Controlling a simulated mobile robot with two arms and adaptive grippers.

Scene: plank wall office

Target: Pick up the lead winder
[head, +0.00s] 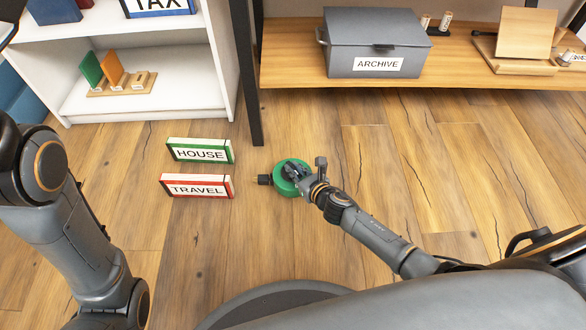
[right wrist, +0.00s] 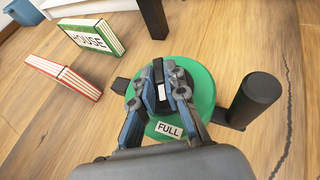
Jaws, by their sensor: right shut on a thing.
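The lead winder (head: 282,188) is a green disc with black parts, over the wood floor right of the two signs. In the right wrist view the winder (right wrist: 204,88) has a white label reading FULL and a thick black upright grip at its right. My right gripper (head: 292,170) is shut on the black middle part of the winder; its fingers (right wrist: 160,82) hide that part. I cannot tell whether the winder touches the floor. My left arm shows at the left, but its gripper is out of view.
A HOUSE block (head: 200,151) and a TRAVEL block (head: 197,186) stand on the floor left of the winder. A white shelf (head: 150,97) and a wooden shelf (head: 300,77) with a grey ARCHIVE box (head: 373,40) are behind. Floor at the right is clear.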

